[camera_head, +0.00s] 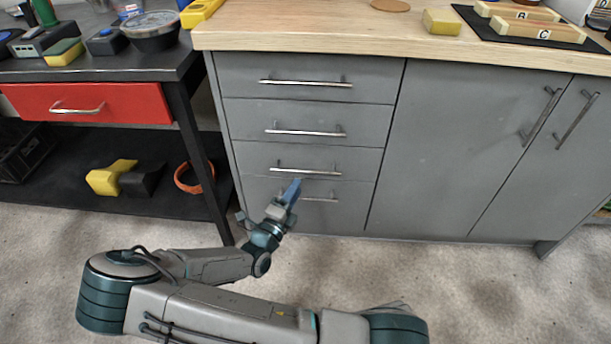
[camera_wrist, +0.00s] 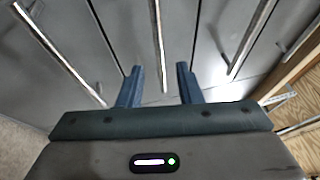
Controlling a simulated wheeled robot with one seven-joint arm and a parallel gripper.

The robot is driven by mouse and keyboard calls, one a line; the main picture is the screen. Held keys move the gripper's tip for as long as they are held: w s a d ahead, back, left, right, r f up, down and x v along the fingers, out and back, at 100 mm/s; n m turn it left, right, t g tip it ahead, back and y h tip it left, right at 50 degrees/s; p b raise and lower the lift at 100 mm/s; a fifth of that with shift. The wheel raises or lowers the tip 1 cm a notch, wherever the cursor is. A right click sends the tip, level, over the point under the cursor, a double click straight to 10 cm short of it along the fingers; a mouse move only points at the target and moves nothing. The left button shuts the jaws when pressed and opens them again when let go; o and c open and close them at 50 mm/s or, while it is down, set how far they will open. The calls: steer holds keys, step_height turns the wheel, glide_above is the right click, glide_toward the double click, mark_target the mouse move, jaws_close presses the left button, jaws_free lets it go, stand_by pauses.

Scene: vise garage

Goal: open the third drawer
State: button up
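The grey cabinet has a column of four drawers. The third drawer (camera_head: 258,157) from the top looks closed, with a horizontal silver bar handle (camera_head: 305,171). My gripper (camera_head: 294,187) is just below and in front of this handle in the head view. In the wrist view, the fingers of my gripper (camera_wrist: 159,68) are spread apart. The third drawer's handle (camera_wrist: 157,40) runs between them in that picture, with a visible gap on each side. I cannot tell how far the fingertips are from the drawer front.
The bottom drawer's handle (camera_head: 320,198) is close below my gripper, partly hidden by it. The second handle (camera_head: 305,132) is above. A dark workbench with a red drawer (camera_head: 88,103) stands left; cabinet doors (camera_head: 470,150) are right. The floor in front is clear.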

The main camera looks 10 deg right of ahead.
mark_target(306, 172)
steer(key=b+x, duration=0.2)
steer(key=x, duration=0.5)
steer(key=shift+w+d, duration=0.15)
jaws_close()
